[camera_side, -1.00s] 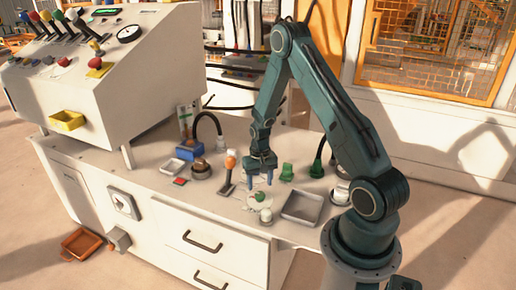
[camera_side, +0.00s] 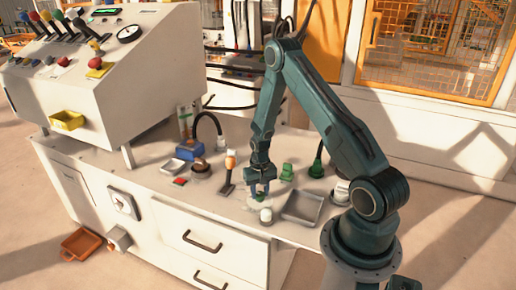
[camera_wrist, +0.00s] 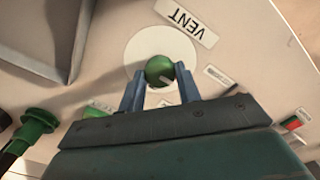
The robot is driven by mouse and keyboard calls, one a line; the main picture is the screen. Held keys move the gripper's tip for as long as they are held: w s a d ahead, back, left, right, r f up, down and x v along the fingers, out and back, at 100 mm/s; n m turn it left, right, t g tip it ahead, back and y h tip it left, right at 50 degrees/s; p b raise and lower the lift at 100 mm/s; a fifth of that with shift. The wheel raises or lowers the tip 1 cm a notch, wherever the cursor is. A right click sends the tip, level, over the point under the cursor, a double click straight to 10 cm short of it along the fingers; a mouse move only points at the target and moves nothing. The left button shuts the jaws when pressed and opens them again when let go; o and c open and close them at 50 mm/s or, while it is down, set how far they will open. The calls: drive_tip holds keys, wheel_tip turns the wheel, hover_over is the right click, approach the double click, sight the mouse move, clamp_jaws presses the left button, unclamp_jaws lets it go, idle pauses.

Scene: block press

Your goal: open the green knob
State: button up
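The green knob (camera_wrist: 159,66) is a small round knob with a pale mark, on a white disc (camera_wrist: 150,45) beside a "VENT" label (camera_wrist: 180,22). In the side view, the knob (camera_side: 259,197) is partly hidden by my fingers. My gripper (camera_wrist: 160,78) is down at the knob. Its two blue fingers stand on either side and look to be touching it. In the side view, my gripper (camera_side: 260,190) is low over the white bench top.
A grey metal tray (camera_side: 302,207) lies right of the knob. A white-capped post (camera_side: 266,216) stands just in front. The console (camera_side: 95,70) rises at far left.

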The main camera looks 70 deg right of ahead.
drive_tip(key=shift+c, duration=1.4)
drive_tip(key=shift+m, duration=0.5)
drive_tip(key=m, duration=0.2)
drive_tip(key=shift+m, duration=0.3)
drive_tip(key=m, duration=0.3)
drive_tip(key=shift+m, duration=0.4)
drive_tip(key=m, duration=0.8)
drive_tip(key=shift+m, duration=0.3)
